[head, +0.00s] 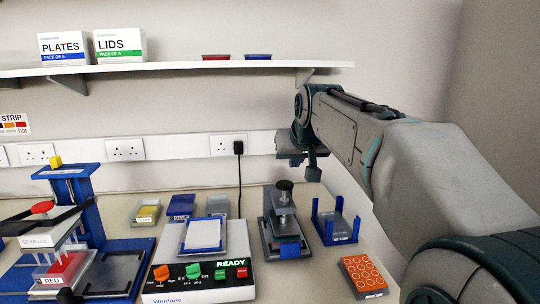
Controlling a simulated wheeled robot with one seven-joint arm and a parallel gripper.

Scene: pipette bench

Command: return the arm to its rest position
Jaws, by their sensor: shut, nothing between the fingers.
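My arm reaches in from the right side of the head view and extends up toward the wall, above the bench. My gripper (312,170) hangs at the arm's far end, in front of the wall and below the shelf. It is shut, with nothing seen in it, and it is clear of the bench objects. Parts of the gripper are hidden behind the wrist.
Below stand a press-like device (283,222), a blue-posted holder (338,228) and an orange-dotted block (362,277). A "READY" machine (197,283) and a blue pipetting stand (75,205) are to the left. The shelf (180,67) carries boxes and two small trays.

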